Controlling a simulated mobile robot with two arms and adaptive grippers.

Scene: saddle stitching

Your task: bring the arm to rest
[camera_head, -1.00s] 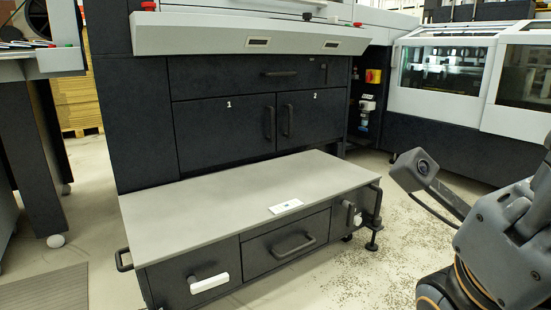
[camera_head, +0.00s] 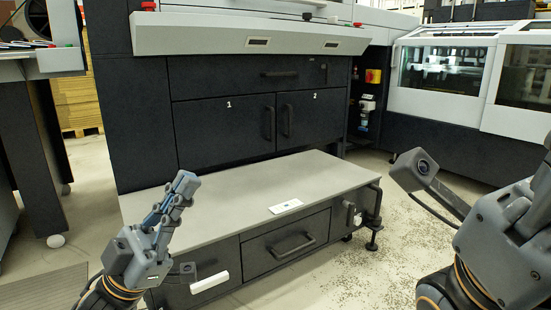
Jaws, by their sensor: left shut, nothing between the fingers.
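My left gripper (camera_head: 186,184) is in view at the lower left, pointing up in front of the low grey-topped cabinet. Its fingers are together with nothing between them. It looks clear of the cabinet, in front of the left end of the top. My right arm stands at the right edge, with a dark camera-like block (camera_head: 413,170) at its upper end. The right gripper's fingers cannot be made out.
The low cabinet (camera_head: 240,195) has a bare grey top with a small white label (camera_head: 286,206). A white handle (camera_head: 209,282) sticks out at its front. A dark machine with two doors (camera_head: 225,132) stands behind. Speckled floor (camera_head: 345,275) is open to the right.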

